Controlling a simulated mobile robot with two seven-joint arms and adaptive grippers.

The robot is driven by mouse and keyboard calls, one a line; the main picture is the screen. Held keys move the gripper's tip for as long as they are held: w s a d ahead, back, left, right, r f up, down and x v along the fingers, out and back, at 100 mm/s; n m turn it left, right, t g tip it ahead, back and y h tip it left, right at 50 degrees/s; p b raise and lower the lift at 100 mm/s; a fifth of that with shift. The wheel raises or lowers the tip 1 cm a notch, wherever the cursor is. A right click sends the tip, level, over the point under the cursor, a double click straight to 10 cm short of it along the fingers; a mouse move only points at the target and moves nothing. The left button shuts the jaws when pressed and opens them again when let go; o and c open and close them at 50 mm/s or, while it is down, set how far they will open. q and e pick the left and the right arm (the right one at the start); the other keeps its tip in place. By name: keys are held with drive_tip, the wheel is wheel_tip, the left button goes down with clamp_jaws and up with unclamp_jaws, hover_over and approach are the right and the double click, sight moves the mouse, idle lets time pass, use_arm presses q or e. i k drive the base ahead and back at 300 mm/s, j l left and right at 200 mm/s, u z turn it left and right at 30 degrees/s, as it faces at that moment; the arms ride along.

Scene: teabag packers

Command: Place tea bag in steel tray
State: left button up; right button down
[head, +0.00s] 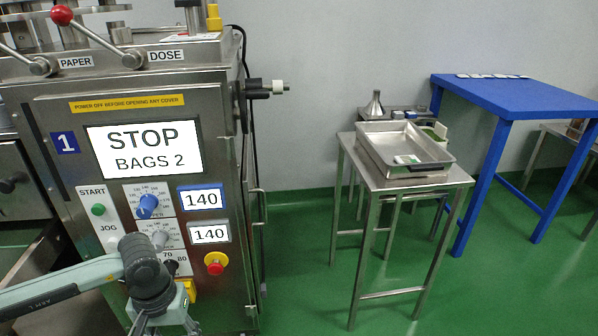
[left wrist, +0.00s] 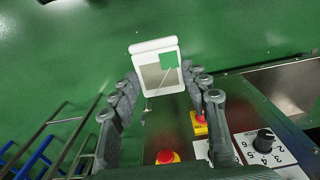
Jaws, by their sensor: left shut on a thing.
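My left gripper (left wrist: 161,80) is shut on a white tea bag (left wrist: 157,46) with a green patch, which shows between the fingertips in the left wrist view. In the head view my left gripper (head: 168,322) is at the bottom edge, in front of the packing machine's panel; its fingertips and the bag are not seen there. The steel tray (head: 385,140) lies on a small steel table (head: 447,180) right of centre, well away from the gripper. My right gripper is not in view.
The packing machine (head: 150,90) with knobs and buttons fills the left, close to my left arm. A blue table (head: 515,97) with small white items stands at the right. A metal funnel (head: 374,105) stands behind the tray. Green floor (head: 300,250) is clear between machine and steel table.

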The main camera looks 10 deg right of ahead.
sight(389, 143)
drive_tip(key=i+l+z, duration=0.25)
drive_tip(key=l, duration=0.15)
drive_tip(key=l+z, duration=0.3)
drive_tip(key=i+l+z, duration=0.2)
drive_tip(key=z, duration=0.15)
drive_tip(key=i+l+z, duration=0.2)
drive_tip(key=z, duration=0.15)
drive_tip(key=i+l+z, duration=0.5)
drive_tip(key=i+z, duration=0.6)
drive_tip(key=i, duration=0.3)
drive_tip(key=i+u, duration=0.25)
drive_tip(key=u, duration=0.15)
drive_tip(key=i+u, duration=0.2)
drive_tip(key=u, duration=0.25)
drive_tip(key=i+l+u, duration=0.15)
drive_tip(key=u, duration=0.25)
drive_tip(key=i+u, duration=0.2)
drive_tip(key=u, duration=0.25)
drive_tip(key=i+l+u, duration=0.1)
drive_tip(key=u, duration=0.35)
drive_tip(key=i+l+u, duration=0.15)
drive_tip(key=u, duration=0.3)
drive_tip(key=i+l+u, duration=0.2)
drive_tip(key=u, duration=0.15)
drive_tip(key=i, duration=0.05)
